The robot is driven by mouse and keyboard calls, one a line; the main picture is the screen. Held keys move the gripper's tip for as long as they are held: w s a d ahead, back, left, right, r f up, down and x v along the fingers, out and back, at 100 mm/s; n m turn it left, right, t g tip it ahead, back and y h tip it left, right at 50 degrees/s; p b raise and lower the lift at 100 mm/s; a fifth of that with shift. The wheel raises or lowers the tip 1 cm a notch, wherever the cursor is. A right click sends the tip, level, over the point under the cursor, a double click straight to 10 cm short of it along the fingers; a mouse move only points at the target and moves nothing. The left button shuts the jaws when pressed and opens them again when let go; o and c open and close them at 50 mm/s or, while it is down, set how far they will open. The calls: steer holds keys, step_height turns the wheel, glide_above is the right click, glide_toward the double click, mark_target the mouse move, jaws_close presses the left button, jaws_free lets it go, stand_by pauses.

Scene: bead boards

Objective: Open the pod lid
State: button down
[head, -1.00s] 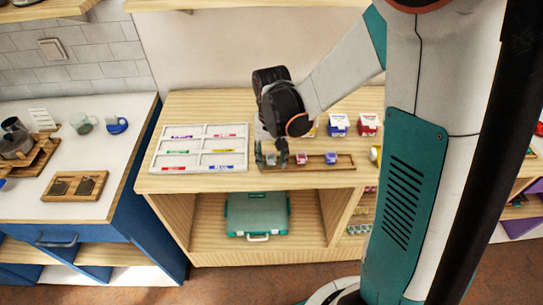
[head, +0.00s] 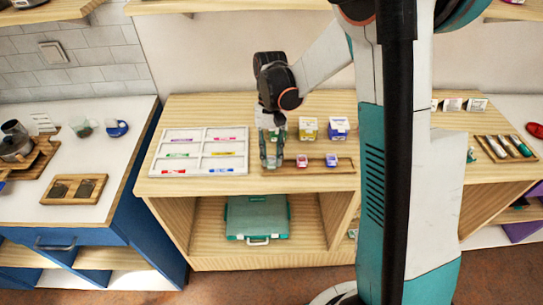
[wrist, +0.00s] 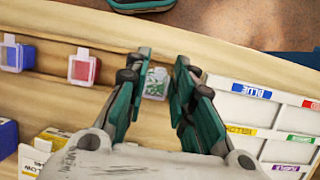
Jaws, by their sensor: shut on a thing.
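A small clear pod with green contents (wrist: 156,83) sits between the fingers of my gripper (wrist: 156,74) in the wrist view. My gripper (head: 271,161) is shut on this pod at the left end of the wooden tray (head: 345,167). The fingers hide much of the pod in the head view, and I cannot tell whether its lid is open. A red pod (head: 302,160) and a blue pod (head: 332,159) stand apart to its right. They also show in the wrist view, red (wrist: 84,69) and blue (wrist: 13,56).
A white sectioned tray with coloured labels (head: 200,157) lies left of the gripper. A yellow-and-white box (head: 308,128) and a blue-and-white box (head: 338,128) stand behind the pods. A teal case (head: 257,216) lies on the shelf below.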

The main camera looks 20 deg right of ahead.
steer(key=shift+r, duration=0.1)
steer(key=shift+w+g, duration=0.15)
steer(key=shift+g, duration=0.15)
steer(key=c, duration=1.3)
jaws_free()
steer(key=v, duration=1.2)
steer(key=shift+d, duration=0.15)
